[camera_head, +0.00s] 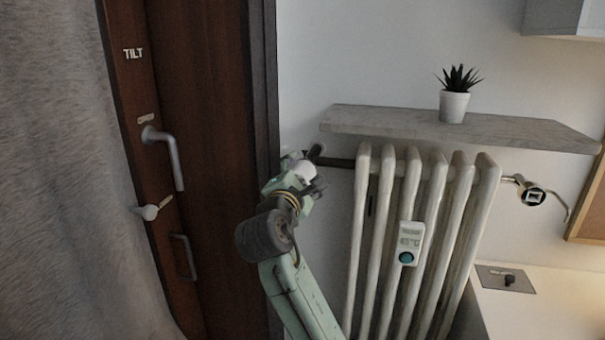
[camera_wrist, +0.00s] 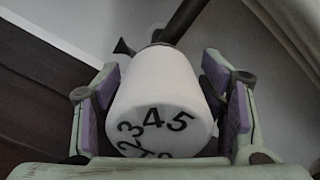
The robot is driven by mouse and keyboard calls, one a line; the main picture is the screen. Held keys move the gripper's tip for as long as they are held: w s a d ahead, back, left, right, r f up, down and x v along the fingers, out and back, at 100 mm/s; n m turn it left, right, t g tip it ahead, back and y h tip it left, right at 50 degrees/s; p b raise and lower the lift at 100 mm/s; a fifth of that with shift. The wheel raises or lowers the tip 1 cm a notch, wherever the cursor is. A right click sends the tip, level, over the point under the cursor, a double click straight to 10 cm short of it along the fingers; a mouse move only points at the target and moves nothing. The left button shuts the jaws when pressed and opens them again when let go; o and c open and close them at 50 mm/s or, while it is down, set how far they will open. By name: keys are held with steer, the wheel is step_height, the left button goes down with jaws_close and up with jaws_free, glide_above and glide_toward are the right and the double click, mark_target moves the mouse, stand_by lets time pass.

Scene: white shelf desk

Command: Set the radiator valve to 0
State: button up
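The radiator valve is a white round knob (camera_wrist: 163,95) on a dark pipe, with black numbers on its end face. In the wrist view the 3, 4 and 5 read clearly, and the lower numbers are cut off by my gripper's body. The knob also shows as a white spot in the head view (camera_head: 305,174), partly covered by my gripper. My gripper (camera_wrist: 165,100) has a finger on each side of the knob, with purple pads close along its sides. I cannot tell whether both pads press on it. In the head view my gripper (camera_head: 306,184) is at the radiator's left pipe.
A shelf (camera_head: 400,123) with a potted plant (camera_head: 454,104) hangs above. A brown door (camera_head: 215,150) with handles stands left, beside a grey curtain (camera_head: 60,170).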

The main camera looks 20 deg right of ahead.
steer(key=c, duration=1)
